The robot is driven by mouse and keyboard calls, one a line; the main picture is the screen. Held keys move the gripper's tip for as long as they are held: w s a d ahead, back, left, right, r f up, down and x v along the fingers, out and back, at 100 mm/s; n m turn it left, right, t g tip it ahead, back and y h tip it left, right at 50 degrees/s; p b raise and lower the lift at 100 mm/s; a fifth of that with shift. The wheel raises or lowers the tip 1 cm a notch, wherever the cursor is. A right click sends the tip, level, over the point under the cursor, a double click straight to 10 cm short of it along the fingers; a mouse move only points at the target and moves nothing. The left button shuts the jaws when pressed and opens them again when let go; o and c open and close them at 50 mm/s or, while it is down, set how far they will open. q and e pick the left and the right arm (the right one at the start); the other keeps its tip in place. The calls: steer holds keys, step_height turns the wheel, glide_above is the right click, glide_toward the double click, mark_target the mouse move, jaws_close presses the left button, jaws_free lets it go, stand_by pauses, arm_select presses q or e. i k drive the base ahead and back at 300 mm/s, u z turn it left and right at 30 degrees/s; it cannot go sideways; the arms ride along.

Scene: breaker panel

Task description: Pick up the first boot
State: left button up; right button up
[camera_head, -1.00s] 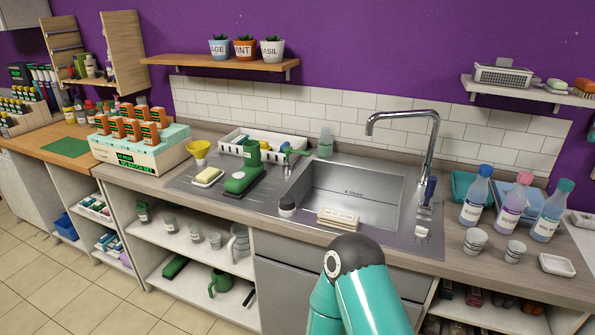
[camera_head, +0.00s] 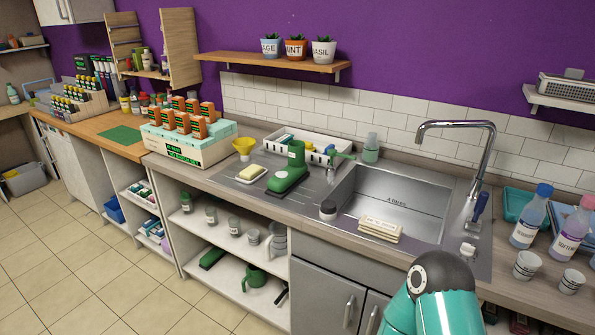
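No second boot can be made out for sure. Neither gripper is in view. Only a teal and dark grey link of my own arm shows at the bottom right, in front of the cabinet and well apart from the boot.
Beside the boot are a soap dish (camera_head: 251,173), a yellow funnel (camera_head: 243,147) and a white rack (camera_head: 314,154). The steel sink (camera_head: 405,196) with its tall tap (camera_head: 488,150) lies to the right. Open shelves sit below the counter; the tiled floor (camera_head: 100,285) at left is clear.

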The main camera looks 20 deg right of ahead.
mark_target(284, 181)
steer(key=i, duration=0.95)
steer(key=u, duration=0.05)
